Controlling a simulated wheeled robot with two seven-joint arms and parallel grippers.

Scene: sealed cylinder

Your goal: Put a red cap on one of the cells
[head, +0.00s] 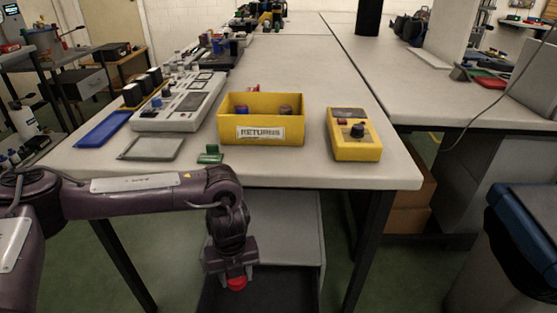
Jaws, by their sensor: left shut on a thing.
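My left gripper (235,275) hangs pointing down in front of the table's near edge, below the tabletop. It is shut on a small round red thing, which looks like the red cap (237,284); the fingers are hard to make out. In the yellow bin marked RETURNS (270,133) lie a blue piece (242,110) and a brownish-red piece (286,110), mostly hidden by its front wall. I cannot tell whether these are cells. A bit of red (254,88) shows behind the bin. My right gripper is not in view.
On the table (330,180) stand a yellow meter with a black knob (355,147), a grey console (180,103), a blue tray (103,129), a grey flat plate (152,148), a small green piece (210,154) and several black blocks (133,95). The front right is clear.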

